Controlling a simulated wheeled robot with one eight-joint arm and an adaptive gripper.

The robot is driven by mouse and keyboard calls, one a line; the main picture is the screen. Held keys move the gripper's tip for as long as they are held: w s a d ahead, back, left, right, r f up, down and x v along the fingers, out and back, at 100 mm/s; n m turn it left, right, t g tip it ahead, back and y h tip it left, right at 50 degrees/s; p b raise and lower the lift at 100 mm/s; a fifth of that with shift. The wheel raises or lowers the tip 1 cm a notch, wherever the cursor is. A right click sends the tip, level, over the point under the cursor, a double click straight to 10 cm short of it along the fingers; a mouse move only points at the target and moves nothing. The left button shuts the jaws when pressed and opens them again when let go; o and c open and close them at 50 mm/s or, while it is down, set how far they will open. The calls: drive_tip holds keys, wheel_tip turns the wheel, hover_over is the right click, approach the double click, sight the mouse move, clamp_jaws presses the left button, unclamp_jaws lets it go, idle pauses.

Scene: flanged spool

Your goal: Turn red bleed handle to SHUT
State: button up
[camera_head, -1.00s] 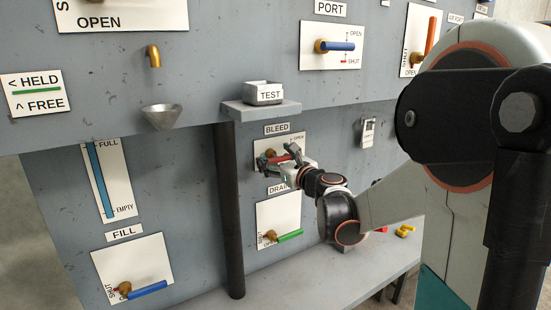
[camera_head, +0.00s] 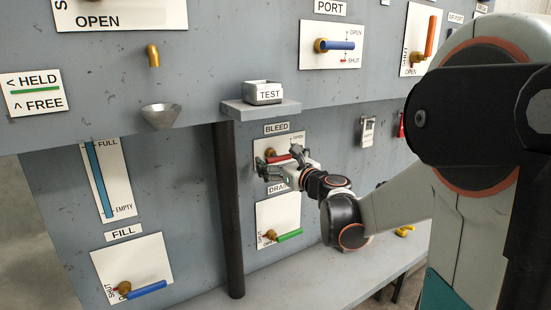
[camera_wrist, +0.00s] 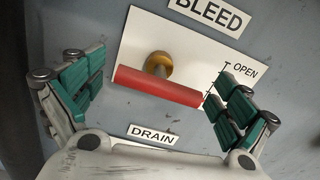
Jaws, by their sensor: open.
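The red bleed handle (camera_wrist: 160,87) is a bar on a brass hub (camera_wrist: 158,64), on a white plate under the BLEED label. In the wrist view it slopes slightly down to the right, its right end beside a scale marked OPEN at the top. The lower end of the scale is hidden by a finger. My gripper (camera_wrist: 162,80) is open, one green-padded finger off each end of the bar, with visible space at the left. Whether the right finger touches is unclear. In the head view my gripper (camera_head: 284,168) partly covers the handle (camera_head: 278,160).
A dark post (camera_head: 229,210) stands left of the bleed plate, under a shelf with a TEST tray (camera_head: 263,93). The drain plate with its green handle (camera_head: 289,235) is just below. A grey ledge (camera_head: 290,285) runs along the bottom.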

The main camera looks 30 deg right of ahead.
sight(280, 160)
drive_tip(key=s, duration=0.6)
drive_tip(key=shift+s+d, duration=0.1)
drive_tip(key=shift+s, duration=0.1)
